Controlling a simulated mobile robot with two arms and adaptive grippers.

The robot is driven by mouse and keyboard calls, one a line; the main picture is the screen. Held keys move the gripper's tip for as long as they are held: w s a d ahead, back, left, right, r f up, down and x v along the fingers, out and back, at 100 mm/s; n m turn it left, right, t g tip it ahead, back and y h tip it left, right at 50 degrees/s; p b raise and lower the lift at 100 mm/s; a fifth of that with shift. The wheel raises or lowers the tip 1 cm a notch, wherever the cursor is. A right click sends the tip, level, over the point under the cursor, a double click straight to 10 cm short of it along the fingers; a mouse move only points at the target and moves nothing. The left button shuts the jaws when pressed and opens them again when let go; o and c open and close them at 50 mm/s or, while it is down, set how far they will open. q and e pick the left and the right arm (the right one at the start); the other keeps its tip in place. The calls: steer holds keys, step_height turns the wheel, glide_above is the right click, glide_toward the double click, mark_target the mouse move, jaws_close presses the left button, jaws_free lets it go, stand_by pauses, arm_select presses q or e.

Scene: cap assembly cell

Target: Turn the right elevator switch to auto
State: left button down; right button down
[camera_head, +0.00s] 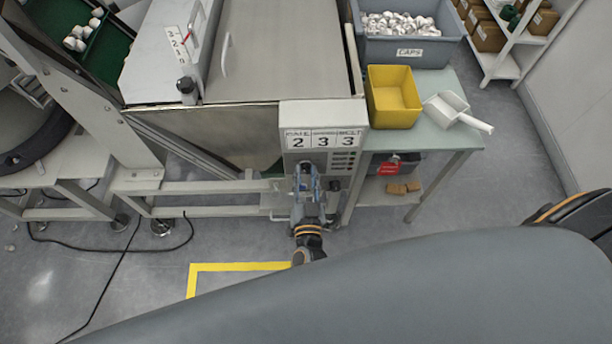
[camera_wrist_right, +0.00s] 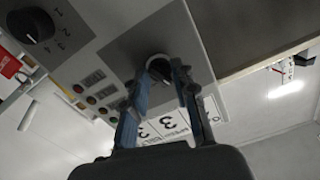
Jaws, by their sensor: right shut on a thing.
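The control box (camera_head: 323,142) stands at the front of the machine, with a display reading 2, 3, 3. My right gripper (camera_head: 306,172) reaches up to the box's front from below. In the right wrist view, its two blue fingers are closed around a round dark switch knob (camera_wrist_right: 159,68) on the grey panel. The knob's position marks are hidden or too small to read. A second dark knob (camera_wrist_right: 31,26) with a numbered scale sits apart to the left in that view. My left gripper is not in view.
Small coloured buttons (camera_wrist_right: 90,87) lie between the knobs on the panel. To the right, a table holds a yellow bin (camera_head: 393,105), a white scoop (camera_head: 456,110) and a grey crate of caps (camera_head: 400,45). A red tag (camera_head: 388,166) hangs below it.

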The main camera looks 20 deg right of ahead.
steer(key=shift+f+m+b, duration=0.1)
steer(key=shift+m+b, duration=0.45)
steer(key=shift+m, duration=1.35)
steer(key=c, duration=1.1)
jaws_free()
steer(key=shift+o, duration=0.2)
